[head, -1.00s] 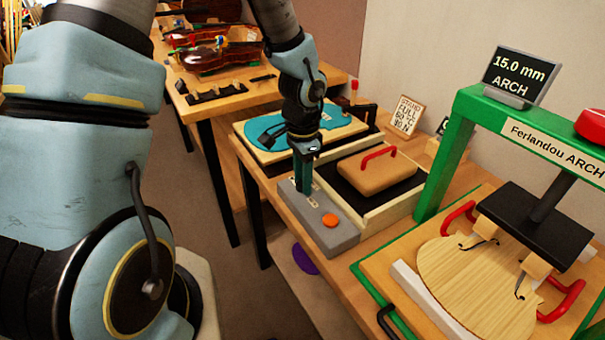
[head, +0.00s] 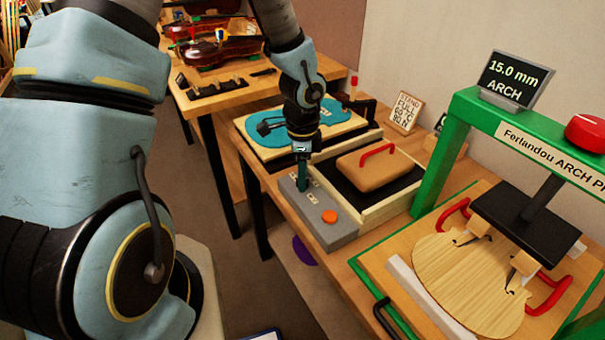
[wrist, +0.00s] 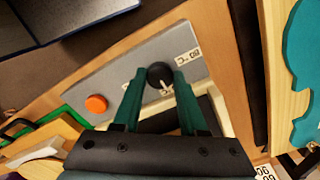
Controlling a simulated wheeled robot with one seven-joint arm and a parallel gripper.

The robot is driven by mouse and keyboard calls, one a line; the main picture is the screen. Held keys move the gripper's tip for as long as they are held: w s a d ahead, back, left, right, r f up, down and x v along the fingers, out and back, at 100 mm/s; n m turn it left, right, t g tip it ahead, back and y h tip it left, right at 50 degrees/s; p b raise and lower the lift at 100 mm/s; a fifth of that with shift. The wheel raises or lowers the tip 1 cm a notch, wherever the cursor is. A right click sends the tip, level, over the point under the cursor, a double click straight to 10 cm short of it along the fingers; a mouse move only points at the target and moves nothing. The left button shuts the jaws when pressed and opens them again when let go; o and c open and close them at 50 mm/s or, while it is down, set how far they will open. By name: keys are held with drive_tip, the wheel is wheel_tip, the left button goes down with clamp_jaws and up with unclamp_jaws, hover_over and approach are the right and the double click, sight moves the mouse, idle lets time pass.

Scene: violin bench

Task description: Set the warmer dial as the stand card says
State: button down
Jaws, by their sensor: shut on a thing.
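The warmer's grey control box (head: 335,233) stands on the bench in front of the warmer, with an orange button (head: 330,216) on top. In the wrist view the dial is a round black knob (wrist: 160,75) on the grey box (wrist: 120,72), between small white labels. My gripper (wrist: 154,76) points down with its green fingers on either side of the knob, shut on it. In the head view my gripper (head: 303,183) hides the dial. The stand card (head: 406,111) stands behind the warmer and appears to read "STAND FULL 60 °C 90 N".
A tan block with a red handle (head: 366,172) lies on the warmer's dark plate. A green press (head: 434,170) labelled "Ferlandou ARCH" stands at the right, with a "15.0 mm ARCH" sign (head: 510,80). A teal violin-shaped form (head: 268,128) lies behind my gripper.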

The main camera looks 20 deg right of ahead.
drive_tip(key=shift+c, duration=2.2)
unclamp_jaws()
wheel_tip(320, 180, up, 11)
drive_tip(key=a+r+n, duration=0.2)
drive_tip(key=a+n, duration=0.8)
drive_tip(key=a, duration=0.3)
drive_tip(key=a+r+n+t, duration=0.1)
drive_tip(key=a+r+n, duration=0.1)
drive_tip(key=a+n, duration=0.9)
drive_tip(key=shift+w+a+r+n+t, duration=0.25)
drive_tip(key=shift+w+a, duration=0.2)
drive_tip(key=shift+a, duration=0.55)
